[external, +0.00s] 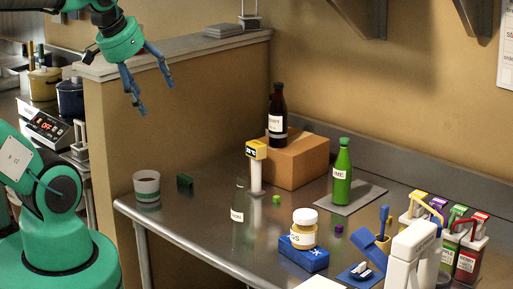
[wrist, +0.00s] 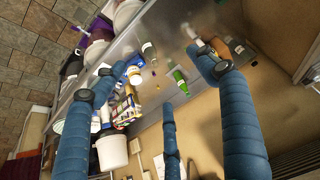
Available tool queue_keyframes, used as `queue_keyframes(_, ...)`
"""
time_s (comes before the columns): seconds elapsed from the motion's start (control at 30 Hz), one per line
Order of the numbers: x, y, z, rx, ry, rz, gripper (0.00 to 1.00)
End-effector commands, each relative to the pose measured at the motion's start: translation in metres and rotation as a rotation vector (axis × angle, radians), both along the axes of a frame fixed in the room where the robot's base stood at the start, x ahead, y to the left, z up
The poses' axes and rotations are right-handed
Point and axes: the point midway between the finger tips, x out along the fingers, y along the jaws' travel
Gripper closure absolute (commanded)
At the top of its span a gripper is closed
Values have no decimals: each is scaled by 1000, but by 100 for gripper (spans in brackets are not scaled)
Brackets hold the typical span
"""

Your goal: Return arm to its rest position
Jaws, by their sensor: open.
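My gripper (external: 153,97) hangs in the air at the upper left of the external view, with its blue fingers spread and nothing between them. It is above and left of the steel table (external: 190,222), near the top of the tan partition, and touches nothing. In the wrist view my gripper (wrist: 155,75) shows its blue fingers wide apart, with the table and its goods far beyond them. My green arm links show at the left edge of the external view; part of the arm is cut off by the frame.
The tan partition wall (external: 180,110) stands just right of and below my gripper. Pots (external: 70,97) stand at left.

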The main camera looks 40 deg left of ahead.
Motion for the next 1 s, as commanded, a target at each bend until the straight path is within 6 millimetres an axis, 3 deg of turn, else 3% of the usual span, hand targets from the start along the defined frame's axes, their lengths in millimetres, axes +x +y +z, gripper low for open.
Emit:
queue_keyframes(0.37,0,0,-2,1,0,-3,28)
queue_keyframes(0.73,0,0,-37,1,0,-2,28)
queue_keyframes(1.0,0,0,-40,1,0,-2,28)
